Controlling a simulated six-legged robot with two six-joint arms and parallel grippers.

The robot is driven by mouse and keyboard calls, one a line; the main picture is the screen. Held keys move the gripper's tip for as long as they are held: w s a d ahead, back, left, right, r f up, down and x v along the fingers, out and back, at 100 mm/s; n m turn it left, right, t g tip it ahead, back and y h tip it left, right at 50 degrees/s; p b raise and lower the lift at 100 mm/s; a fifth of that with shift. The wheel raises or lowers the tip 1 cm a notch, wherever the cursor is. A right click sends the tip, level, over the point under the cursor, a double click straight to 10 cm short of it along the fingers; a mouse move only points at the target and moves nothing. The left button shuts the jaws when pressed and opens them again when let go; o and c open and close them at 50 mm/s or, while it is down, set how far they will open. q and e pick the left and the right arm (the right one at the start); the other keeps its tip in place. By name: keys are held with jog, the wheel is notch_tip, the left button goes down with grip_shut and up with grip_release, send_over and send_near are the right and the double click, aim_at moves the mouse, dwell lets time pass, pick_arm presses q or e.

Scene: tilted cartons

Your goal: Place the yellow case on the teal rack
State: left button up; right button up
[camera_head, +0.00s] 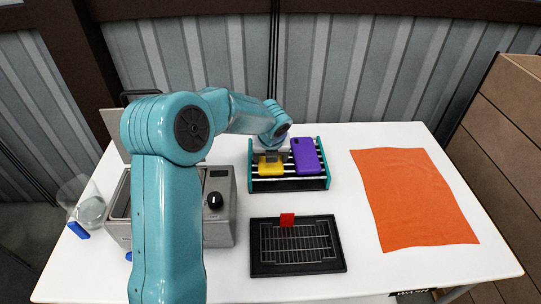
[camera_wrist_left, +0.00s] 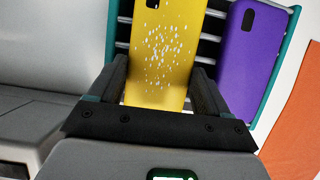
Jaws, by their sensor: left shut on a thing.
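The yellow case (camera_head: 270,167) is at the left part of the teal rack (camera_head: 289,184), partly hidden by my left arm in the head view. In the left wrist view the yellow case (camera_wrist_left: 165,55) has white specks and a dark camera cutout, and lies over the bars of the teal rack (camera_wrist_left: 112,30). My left gripper (camera_wrist_left: 163,85) is shut on the yellow case, with one finger at each side. I cannot tell whether the case rests on the bars. My right gripper is not in view.
A purple case (camera_head: 305,155) lies on the rack's right side, close beside the yellow one. A black tray (camera_head: 258,268) with a grid and red tag is in front. A grey metal bath (camera_head: 221,205) stands left, an orange cloth (camera_head: 412,198) lies right.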

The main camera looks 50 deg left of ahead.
pick_arm(q)
jog(key=o, duration=1)
jog(key=shift+f, duration=0.2)
jog(key=shift+c, duration=0.2)
jog(key=shift+r, duration=0.3)
jog(key=v, duration=1.2)
jog(key=shift+f, duration=0.1)
